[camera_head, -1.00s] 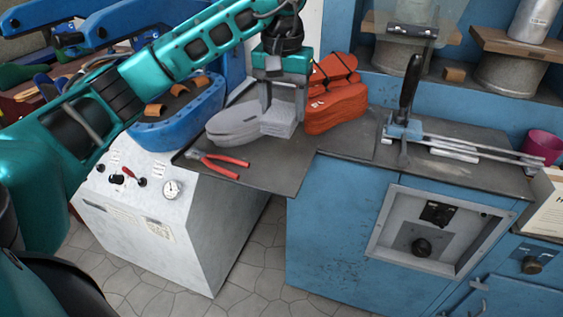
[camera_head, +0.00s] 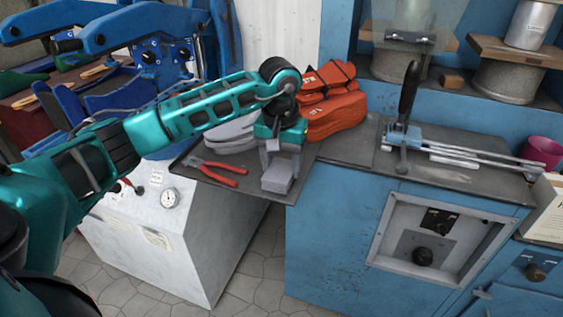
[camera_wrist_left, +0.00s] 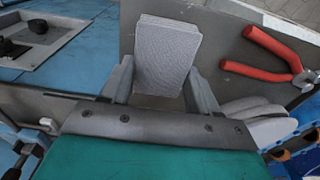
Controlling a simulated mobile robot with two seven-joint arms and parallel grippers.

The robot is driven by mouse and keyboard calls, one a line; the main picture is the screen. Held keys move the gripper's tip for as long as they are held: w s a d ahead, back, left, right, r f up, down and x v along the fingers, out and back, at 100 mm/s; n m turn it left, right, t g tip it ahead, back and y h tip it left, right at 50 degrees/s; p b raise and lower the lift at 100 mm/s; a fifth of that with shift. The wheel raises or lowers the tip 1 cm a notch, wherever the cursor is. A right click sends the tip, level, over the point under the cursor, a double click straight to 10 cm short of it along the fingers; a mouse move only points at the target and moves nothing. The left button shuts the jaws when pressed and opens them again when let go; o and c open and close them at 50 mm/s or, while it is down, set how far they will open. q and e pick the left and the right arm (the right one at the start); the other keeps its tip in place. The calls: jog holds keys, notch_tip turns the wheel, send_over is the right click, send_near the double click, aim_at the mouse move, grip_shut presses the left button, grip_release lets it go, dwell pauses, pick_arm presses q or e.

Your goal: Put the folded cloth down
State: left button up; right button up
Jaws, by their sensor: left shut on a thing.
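The folded cloth (camera_head: 277,177) is a small grey block of layers near the front edge of the dark worktop (camera_head: 326,149). My left gripper (camera_head: 281,168) points down and is shut on it. In the left wrist view the cloth (camera_wrist_left: 165,55) sits between the two fingers (camera_wrist_left: 158,85), over the worktop. I cannot tell whether its underside touches the surface. My right gripper is not in view.
Red-handled pliers (camera_head: 215,170) lie just left of the cloth. Grey soles (camera_head: 232,134) and stacked orange-red sandal parts (camera_head: 334,104) lie behind. A metal clamp tool (camera_head: 402,130) stands to the right. The worktop's front edge is close.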

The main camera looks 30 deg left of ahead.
pick_arm(q)
jog(key=shift+f, duration=0.2)
jog(key=o, duration=1.3)
jog(key=shift+r, duration=0.1)
